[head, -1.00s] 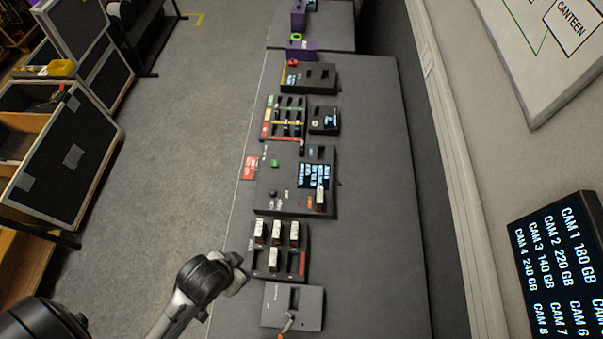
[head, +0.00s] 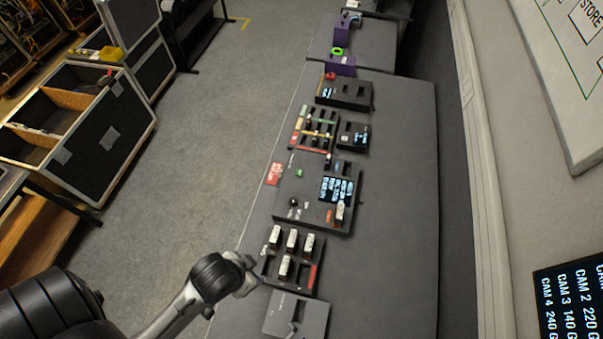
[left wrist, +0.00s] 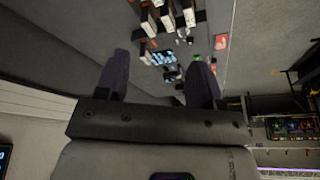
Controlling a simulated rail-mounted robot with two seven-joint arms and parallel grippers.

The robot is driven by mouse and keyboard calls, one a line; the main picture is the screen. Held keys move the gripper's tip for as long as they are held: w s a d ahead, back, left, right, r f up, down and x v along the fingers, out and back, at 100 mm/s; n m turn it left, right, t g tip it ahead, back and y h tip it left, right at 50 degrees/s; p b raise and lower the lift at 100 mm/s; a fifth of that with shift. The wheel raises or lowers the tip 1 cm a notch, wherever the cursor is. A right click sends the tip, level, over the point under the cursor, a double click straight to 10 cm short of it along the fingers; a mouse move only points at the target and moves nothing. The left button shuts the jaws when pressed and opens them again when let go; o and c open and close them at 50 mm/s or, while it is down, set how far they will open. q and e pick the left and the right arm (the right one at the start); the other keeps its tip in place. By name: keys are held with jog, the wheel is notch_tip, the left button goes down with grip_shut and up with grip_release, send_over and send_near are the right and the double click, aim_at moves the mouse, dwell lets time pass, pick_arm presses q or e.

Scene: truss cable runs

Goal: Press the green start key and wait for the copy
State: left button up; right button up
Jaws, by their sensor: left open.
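The copy station (head: 318,215) is a dark box on the long grey bench, with a lit screen (head: 337,189) and a white-labelled card (head: 340,211) standing in it. Its small green key (head: 299,173) is on the left part of its top. In the left wrist view the lit screen (left wrist: 163,57) shows between the fingers. My left gripper (head: 246,274) is beside the bench's left edge, near the card tray and apart from the green key. The left wrist view shows its two dark fingers (left wrist: 158,82) spread, with nothing between them. My right gripper is not in view.
A tray of several white-labelled cards (head: 292,256) and a grey box (head: 297,315) stand nearer on the bench. A colour-striped rack (head: 314,128), small black boxes and purple blocks (head: 340,66) stand farther along. The bench's right side is clear. Black cases (head: 104,139) stand left across open floor.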

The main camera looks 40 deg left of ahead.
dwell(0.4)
pick_arm(q)
grip_shut()
dwell(0.4)
dwell(1.2)
